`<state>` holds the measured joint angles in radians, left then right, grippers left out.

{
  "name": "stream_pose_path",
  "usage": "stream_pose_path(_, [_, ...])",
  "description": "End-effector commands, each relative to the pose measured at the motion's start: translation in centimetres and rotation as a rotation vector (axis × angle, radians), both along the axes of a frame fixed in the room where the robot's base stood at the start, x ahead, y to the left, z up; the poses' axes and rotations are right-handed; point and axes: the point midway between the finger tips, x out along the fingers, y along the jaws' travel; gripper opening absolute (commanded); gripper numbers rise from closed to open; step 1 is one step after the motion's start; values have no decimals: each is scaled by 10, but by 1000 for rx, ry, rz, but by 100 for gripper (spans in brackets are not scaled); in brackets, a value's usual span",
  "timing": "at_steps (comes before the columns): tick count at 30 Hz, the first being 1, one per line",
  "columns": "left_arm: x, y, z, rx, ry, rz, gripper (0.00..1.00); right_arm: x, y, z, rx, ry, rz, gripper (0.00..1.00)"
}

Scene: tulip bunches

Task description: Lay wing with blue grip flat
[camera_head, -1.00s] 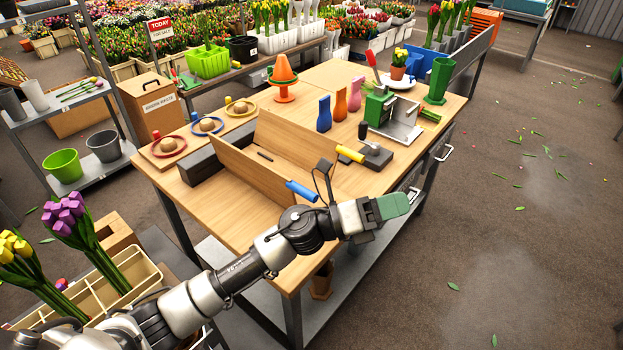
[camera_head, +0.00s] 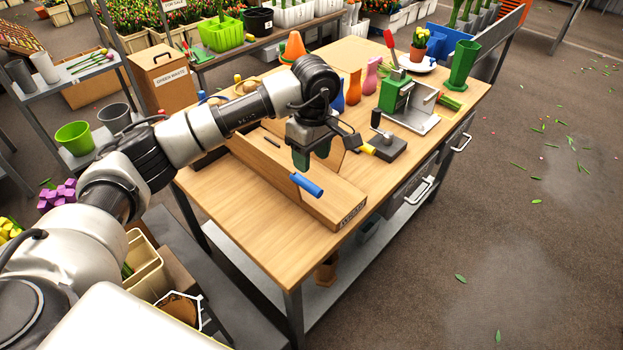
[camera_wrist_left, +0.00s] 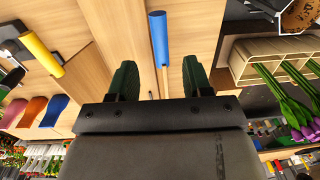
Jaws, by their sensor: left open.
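The wooden wing with the blue grip (camera_head: 320,208) stands raised at a slant on the workbench in the head view. Its blue grip (camera_head: 307,185) sticks out on the near side. My left gripper (camera_head: 312,158) points down just above and behind the blue grip in the picture. It is open and empty. In the left wrist view the blue grip (camera_wrist_left: 158,38) lies ahead, between the lines of the two green fingers. My left arm hides part of the other wing; its yellow grip (camera_head: 362,149) shows behind. My right gripper is not in view.
A black block with a post (camera_head: 380,143) and a green-and-metal machine (camera_head: 405,100) stand to the right on the bench. The bench's near left surface (camera_head: 235,205) is clear.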

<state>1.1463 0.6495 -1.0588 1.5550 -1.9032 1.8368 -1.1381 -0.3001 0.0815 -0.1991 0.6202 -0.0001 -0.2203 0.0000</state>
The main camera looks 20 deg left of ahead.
Motion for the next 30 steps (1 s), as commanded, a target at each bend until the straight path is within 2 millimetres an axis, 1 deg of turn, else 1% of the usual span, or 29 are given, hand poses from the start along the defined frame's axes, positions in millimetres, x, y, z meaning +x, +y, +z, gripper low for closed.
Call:
stream_pose_path(1, [-1, 0, -9, 1, 5, 2, 50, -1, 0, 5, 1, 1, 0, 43])
stream_pose_path(6, [-2, 0, -42, -3, 4, 2, 50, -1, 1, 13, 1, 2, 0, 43])
stream_pose_path(9, [-3, 0, -58, -3, 4, 2, 50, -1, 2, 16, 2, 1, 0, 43])
stream_pose_path(12, [-3, 0, -70, -3, 2, 2, 50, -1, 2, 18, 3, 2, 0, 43])
stream_pose_path(18, [-3, 1, -81, -3, -1, 1, 50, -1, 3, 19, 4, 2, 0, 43])
stream_pose_path(25, [-3, 0, -82, -3, -1, 1, 50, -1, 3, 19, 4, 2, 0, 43])
stream_pose_path(30, [-3, 0, -81, -4, -1, 1, 24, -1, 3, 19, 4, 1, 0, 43])
